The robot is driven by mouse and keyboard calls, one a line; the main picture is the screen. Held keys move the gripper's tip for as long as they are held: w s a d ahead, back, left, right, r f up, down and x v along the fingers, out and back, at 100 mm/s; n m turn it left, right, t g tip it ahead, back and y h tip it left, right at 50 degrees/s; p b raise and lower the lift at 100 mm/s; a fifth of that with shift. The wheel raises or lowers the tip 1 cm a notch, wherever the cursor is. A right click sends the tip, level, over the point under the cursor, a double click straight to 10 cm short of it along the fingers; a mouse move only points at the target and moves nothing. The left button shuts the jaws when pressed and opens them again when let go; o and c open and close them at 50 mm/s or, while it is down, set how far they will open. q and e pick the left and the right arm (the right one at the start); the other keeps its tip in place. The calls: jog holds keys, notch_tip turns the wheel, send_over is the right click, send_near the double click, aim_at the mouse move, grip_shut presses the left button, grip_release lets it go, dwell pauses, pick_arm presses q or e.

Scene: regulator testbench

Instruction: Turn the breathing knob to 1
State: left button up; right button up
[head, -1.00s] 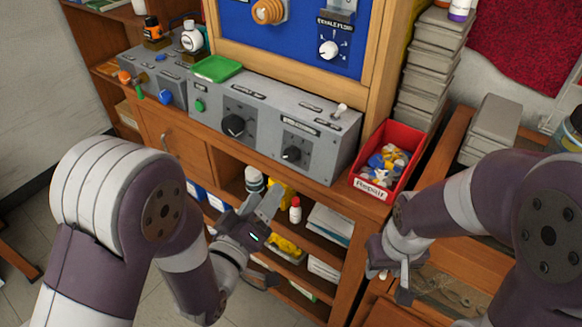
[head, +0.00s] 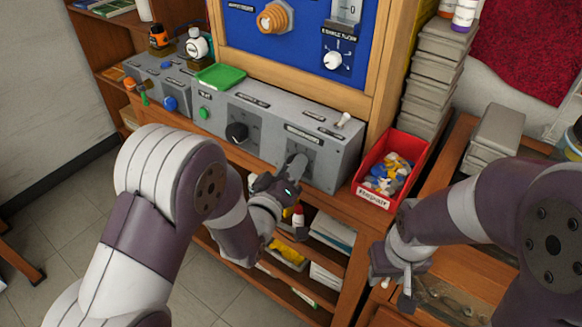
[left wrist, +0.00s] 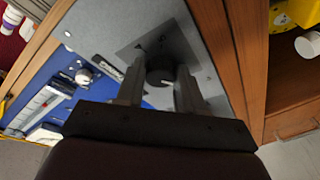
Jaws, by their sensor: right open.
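A black round knob (left wrist: 160,72) with a light pointer mark sits on a dark square plate at the right part of the grey console (head: 345,158). Its label is too small to read. My left gripper (head: 292,170) is at this knob and hides it in the head view. In the left wrist view the two fingers (left wrist: 159,82) stand apart, one on each side of the knob. I cannot tell whether they touch it. My right gripper (head: 396,284) is open and empty, low in front of the wooden cabinet at the right.
Another black knob (head: 237,132) is left on the console, and a toggle switch (head: 343,120) is on its top right. A green tray (head: 220,75) lies on top. A red bin (head: 375,196) of small parts stands at the right. A blue panel (head: 290,40) rises behind.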

pick_arm(q)
jog(key=shift+c, duration=1.3)
jog(key=shift+f, duration=0.1)
jog(key=shift+w+a+f+m+g+h+b, duration=0.15)
jog(key=shift+m+h+b, duration=0.5)
jog(key=shift+m+b, duration=1)
jog(key=shift+s+r+m+g+h+b, duration=0.2)
jog(key=shift+m+h+b, duration=0.65)
jog(key=shift+m, duration=1.45)
jog(key=shift+w+a+f+m+g+h+b, duration=0.2)
jog(key=shift+m+h+b, duration=0.3)
jog(key=shift+m+b, duration=1.25)
jog(key=shift+d+m, duration=0.15)
jog(key=shift+m, duration=0.35)
jog(key=o, duration=1)
